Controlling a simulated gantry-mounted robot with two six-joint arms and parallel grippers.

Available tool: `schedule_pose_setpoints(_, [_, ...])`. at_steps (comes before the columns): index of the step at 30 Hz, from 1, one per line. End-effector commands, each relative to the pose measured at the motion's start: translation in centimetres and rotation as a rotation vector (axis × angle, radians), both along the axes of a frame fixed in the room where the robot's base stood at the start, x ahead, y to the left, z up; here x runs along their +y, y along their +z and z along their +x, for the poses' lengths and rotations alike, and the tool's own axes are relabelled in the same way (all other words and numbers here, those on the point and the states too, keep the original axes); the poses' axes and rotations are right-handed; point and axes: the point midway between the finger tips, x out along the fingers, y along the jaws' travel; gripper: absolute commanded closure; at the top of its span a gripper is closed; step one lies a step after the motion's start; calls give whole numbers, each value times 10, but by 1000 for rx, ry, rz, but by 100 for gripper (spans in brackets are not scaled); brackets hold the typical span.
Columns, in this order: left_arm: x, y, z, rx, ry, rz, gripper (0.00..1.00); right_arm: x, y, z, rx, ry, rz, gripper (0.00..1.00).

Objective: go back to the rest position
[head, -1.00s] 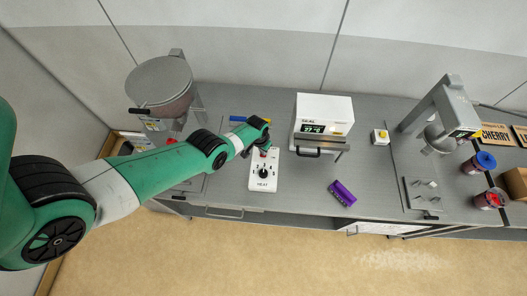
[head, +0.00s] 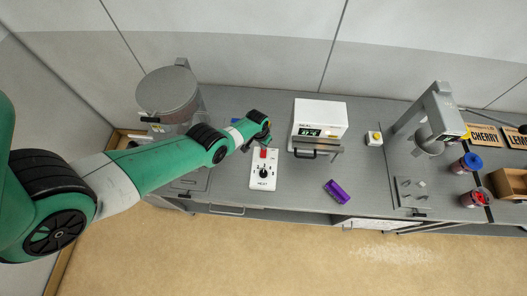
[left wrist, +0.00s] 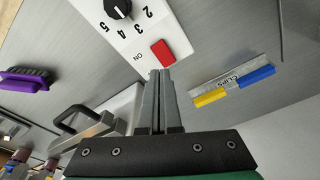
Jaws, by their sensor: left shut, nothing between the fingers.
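My left gripper (head: 244,147) is shut and empty, just left of the white heat control panel (head: 263,180) on the grey counter. In the left wrist view its closed fingers (left wrist: 159,76) point toward the panel's red switch (left wrist: 162,52), with no object between them. The red switch also shows at the top of the panel in the head view (head: 263,154). The panel's black dial (left wrist: 117,8) is partly cut off in the left wrist view. I cannot tell the exact gap between fingertips and panel. My right gripper is not in view.
A white box with a display (head: 320,118) stands right of the panel. A purple brush (head: 336,191) lies in front. A clips holder (left wrist: 235,84) is beside the gripper. A round grey drum (head: 168,93) stands behind my left arm. A grey press (head: 430,125) stands at right.

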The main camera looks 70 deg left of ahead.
Motion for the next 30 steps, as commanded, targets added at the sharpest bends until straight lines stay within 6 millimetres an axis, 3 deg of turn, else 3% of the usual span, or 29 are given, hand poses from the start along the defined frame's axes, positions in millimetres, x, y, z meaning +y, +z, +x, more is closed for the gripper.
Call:
schedule_pose_setpoints(12, [-7, 0, 4, 0, -17, 0, 100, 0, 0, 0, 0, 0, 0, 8])
schedule_pose_setpoints(14, [-20, 2, 15, -4, -55, 3, 100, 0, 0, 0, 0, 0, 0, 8])
schedule_pose_setpoints(17, [-43, 24, 60, -73, -140, 38, 100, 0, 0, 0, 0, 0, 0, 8])
schedule_pose_setpoints(20, [-59, 74, 124, -221, -215, 107, 100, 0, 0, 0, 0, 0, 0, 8])
schedule_pose_setpoints(24, [-89, 165, 204, -465, -300, 199, 100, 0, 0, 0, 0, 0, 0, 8])
schedule_pose_setpoints(27, [-117, 240, 245, -647, -349, 254, 100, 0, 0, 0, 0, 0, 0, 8])
schedule_pose_setpoints(30, [-146, 321, 271, -834, -387, 302, 100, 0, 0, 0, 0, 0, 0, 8])
